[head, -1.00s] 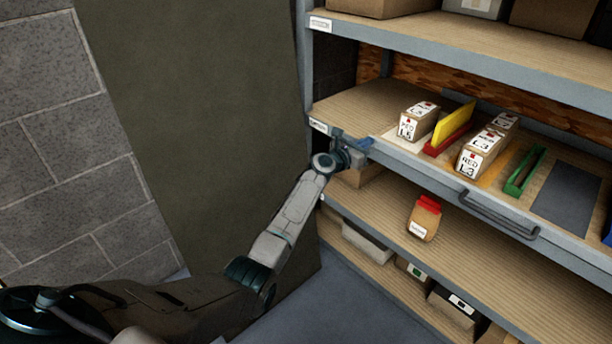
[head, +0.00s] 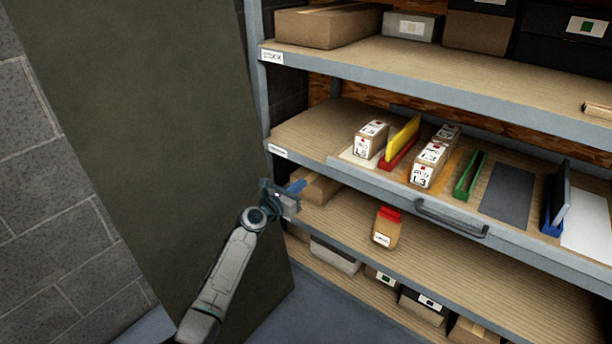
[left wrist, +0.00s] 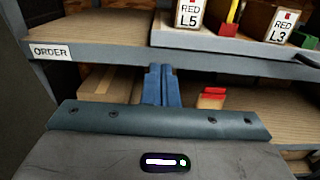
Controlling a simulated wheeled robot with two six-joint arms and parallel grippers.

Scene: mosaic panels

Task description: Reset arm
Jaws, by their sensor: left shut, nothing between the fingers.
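My left gripper (head: 298,187) is shut and empty, in front of the shelf unit's left side, just below the middle shelf's front edge. Its blue fingers also show pressed together in the left wrist view (left wrist: 162,85). They appear clear of the shelf goods, though the exact gap to the shelf edge cannot be told. My left arm reaches up from the bottom of the head view. My right gripper is not in view.
A tray (head: 345,156) with a handle (head: 450,222) holds boxes labelled L5 (head: 371,140) and L3 (head: 430,164), and yellow (head: 403,137), green (head: 468,176) and blue dividers. A red-topped package (head: 386,228) stands on the shelf below.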

